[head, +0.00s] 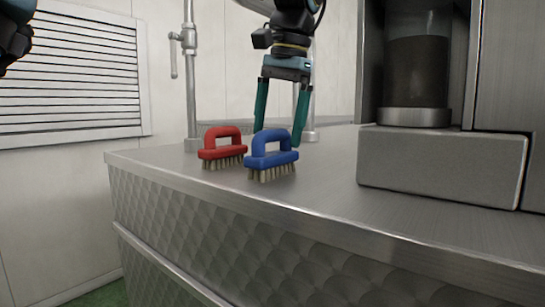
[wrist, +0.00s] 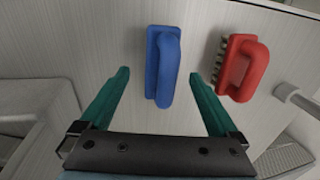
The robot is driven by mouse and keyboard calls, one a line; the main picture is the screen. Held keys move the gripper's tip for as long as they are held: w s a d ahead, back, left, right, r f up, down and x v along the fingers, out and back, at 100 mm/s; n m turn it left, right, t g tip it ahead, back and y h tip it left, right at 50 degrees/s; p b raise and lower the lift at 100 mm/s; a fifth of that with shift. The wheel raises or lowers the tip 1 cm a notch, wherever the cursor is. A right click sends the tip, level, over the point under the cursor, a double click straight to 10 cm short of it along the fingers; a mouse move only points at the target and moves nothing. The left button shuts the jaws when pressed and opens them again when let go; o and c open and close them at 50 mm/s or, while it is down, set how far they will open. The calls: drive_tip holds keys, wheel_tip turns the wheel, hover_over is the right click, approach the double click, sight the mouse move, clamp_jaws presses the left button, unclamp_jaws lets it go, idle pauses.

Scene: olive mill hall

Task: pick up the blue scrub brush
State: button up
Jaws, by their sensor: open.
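The blue scrub brush (head: 272,157) stands bristles down on the metal counter, its loop handle upward. In the wrist view the blue brush (wrist: 162,68) lies ahead of and between the two green fingers. My gripper (head: 278,138) is open, pointing down, with its fingers just behind the blue brush in the head view; the brush hides part of them. In the wrist view my gripper (wrist: 159,74) has nothing between its fingers except the near end of the brush in line with the gap. Whether the fingers are level with the handle I cannot tell.
A red scrub brush (head: 222,148) stands close to the left of the blue one; it is right of it in the wrist view (wrist: 240,68). A metal pipe (head: 190,90) rises behind. A grey block (head: 440,168) stands at right. The counter (head: 330,205) is clear in front.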

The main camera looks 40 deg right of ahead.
sight(273, 153)
drive_tip(key=shift+w+a+f+p, duration=0.15)
drive_tip(key=shift+f+p, duration=0.15)
drive_tip(key=shift+f, duration=0.55)
drive_tip(key=shift+w+d+f+p, duration=0.1)
drive_tip(key=shift+w+f+p, duration=0.2)
drive_tip(key=shift+f, duration=0.6)
drive_tip(key=shift+w+a+f+p, duration=0.1)
drive_tip(key=shift+f+p, duration=0.25)
drive_tip(key=shift+f, duration=0.5)
drive_tip(key=shift+c, duration=0.3)
clamp_jaws()
drive_tip(key=shift+r, duration=0.15)
drive_tip(key=shift+r+b, duration=0.4)
drive_tip(key=shift+r, duration=0.15)
wheel_tip(273, 153, up, 2)
drive_tip(key=shift+r+b, duration=0.1)
drive_tip(key=shift+b, duration=0.35)
drive_tip(key=s+a+b, duration=0.3)
drive_tip(key=s, duration=0.5)
drive_tip(key=s+a+b, duration=0.3)
drive_tip(key=s, duration=0.5)
drive_tip(key=shift+s+a, duration=0.35)
drive_tip(key=shift+s, duration=0.05)
